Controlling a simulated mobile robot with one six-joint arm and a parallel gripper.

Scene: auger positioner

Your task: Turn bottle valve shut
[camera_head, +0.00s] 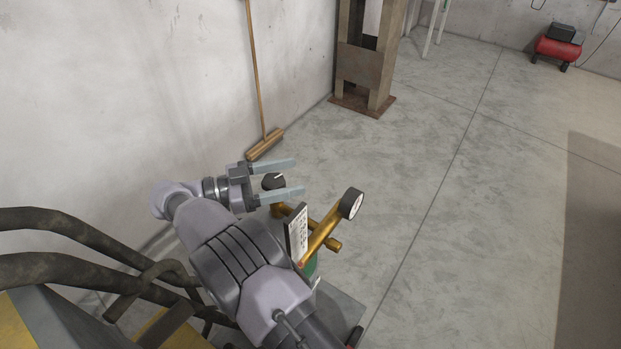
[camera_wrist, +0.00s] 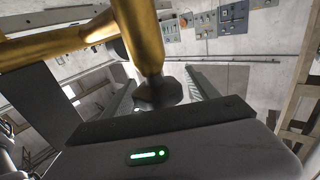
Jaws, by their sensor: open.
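The valve knob (camera_head: 273,181) is a dark round cap with a white mark, on top of the brass fitting (camera_head: 322,232) of a bottle. The green bottle (camera_head: 310,268) shows only a little below; my arm hides most of it. My gripper (camera_head: 298,177) is open. In the head view the knob appears in the gap between the fingers, close to the palm. In the wrist view the dark knob (camera_wrist: 157,93) hangs from the brass stem, just beyond the gripper body and between the two fingers. I cannot tell whether a finger touches it.
A black-rimmed gauge (camera_head: 352,203) and a white label plate (camera_head: 297,232) sit beside the knob on the fitting. A broom (camera_head: 264,144) leans on the wall behind. A rusty steel post (camera_head: 362,60) and a red compressor (camera_head: 556,50) stand farther off. The floor at right is clear.

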